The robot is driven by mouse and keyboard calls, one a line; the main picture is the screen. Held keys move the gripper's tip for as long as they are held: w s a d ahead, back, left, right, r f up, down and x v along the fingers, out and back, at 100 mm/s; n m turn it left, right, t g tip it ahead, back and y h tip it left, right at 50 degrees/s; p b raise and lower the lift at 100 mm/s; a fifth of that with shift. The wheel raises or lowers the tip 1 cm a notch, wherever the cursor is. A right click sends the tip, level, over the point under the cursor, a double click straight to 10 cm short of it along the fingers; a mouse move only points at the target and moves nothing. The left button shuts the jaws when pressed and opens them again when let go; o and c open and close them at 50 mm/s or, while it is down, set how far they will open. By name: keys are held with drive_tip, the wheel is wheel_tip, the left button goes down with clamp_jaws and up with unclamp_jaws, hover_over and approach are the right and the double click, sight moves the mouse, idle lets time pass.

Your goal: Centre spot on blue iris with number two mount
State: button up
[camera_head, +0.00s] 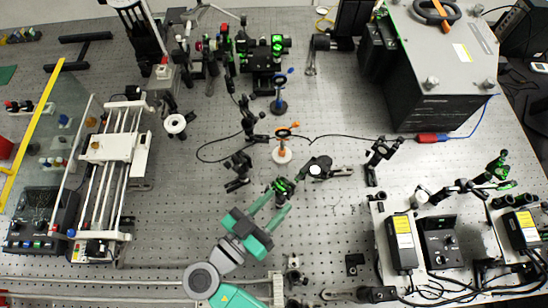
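The blue iris (279,104) stands upright on a post in the upper middle, with a blue lever at its top. My gripper (281,200) has teal fingers reaching up and to the right, visibly apart with bare bench between them. A dark mount with green glints (284,187) is at the far fingertip; whether they touch cannot be told. Other black mounts stand nearby: two at the left (250,122) (238,170) and one at the right (383,152). No number is readable on any mount, so I cannot tell which is number two. No spot can be made out on the blue iris.
An orange iris (282,152) stands between my gripper and the blue iris. A mount with a white disc (317,169) is right of it. A thin black cable (345,137) crosses the bench. A large grey box (440,75) fills the upper right; a railed stage (110,170) stands left.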

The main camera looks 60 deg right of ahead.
drive_tip(key=shift+d, duration=0.3)
drive_tip(key=shift+c, duration=0.2)
clamp_jaws()
drive_tip(key=shift+r+n+p, duration=0.1)
drive_tip(key=shift+n+p, duration=0.2)
drive_tip(key=shift+n, duration=0.1)
